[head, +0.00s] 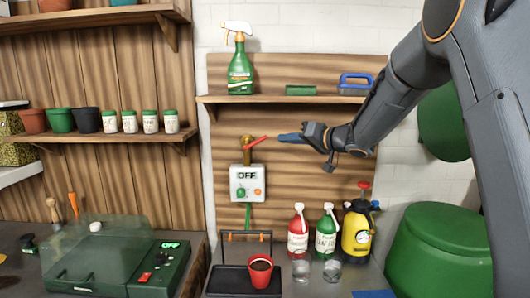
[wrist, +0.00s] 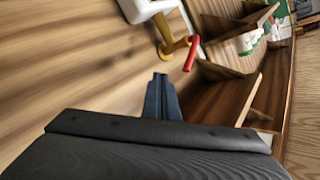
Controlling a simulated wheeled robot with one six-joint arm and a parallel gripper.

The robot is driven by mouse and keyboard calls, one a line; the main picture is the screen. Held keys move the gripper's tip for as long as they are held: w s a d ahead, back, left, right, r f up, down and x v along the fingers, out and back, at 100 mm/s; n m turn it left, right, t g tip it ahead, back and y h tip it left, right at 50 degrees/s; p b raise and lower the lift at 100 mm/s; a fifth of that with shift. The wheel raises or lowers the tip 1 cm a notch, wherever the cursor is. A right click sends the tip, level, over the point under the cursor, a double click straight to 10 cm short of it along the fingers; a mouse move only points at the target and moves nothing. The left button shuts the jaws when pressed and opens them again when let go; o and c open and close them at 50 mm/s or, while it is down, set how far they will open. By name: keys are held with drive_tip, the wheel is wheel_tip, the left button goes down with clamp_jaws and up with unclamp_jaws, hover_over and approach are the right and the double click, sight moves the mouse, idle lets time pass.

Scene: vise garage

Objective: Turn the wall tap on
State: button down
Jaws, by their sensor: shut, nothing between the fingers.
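The wall tap (head: 247,142) is a brass fitting on the wooden back panel, with a red lever (head: 257,141) pointing right and slightly up. It sits above a white box (head: 247,183) whose display reads OFF. In the wrist view the brass tap (wrist: 168,40) and its red lever (wrist: 192,53) show at the top, beyond my fingertips. My gripper (head: 282,138) is shut and empty, just right of the lever's end in the head view. Its blue fingers also show together in the wrist view (wrist: 161,80). I cannot tell whether they touch the lever.
A shelf (head: 290,99) with a green spray bottle (head: 240,65) runs above the tap. Below stand a black tray (head: 222,279) with a red pot (head: 261,271), red and green bottles (head: 298,235) and a yellow sprayer (head: 357,232). A green barrel (head: 440,250) stands right.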

drive_tip(key=d+f+t+h, duration=0.1)
drive_tip(key=f, duration=0.1)
drive_tip(key=m+t+h+b, duration=0.2)
drive_tip(key=m+t+b, duration=0.7)
drive_tip(key=t+b, duration=0.15)
approach(255, 142)
drive_tip(key=w+r+p, duration=0.3)
drive_tip(key=w+p, duration=0.2)
drive_tip(key=shift+r, duration=0.25)
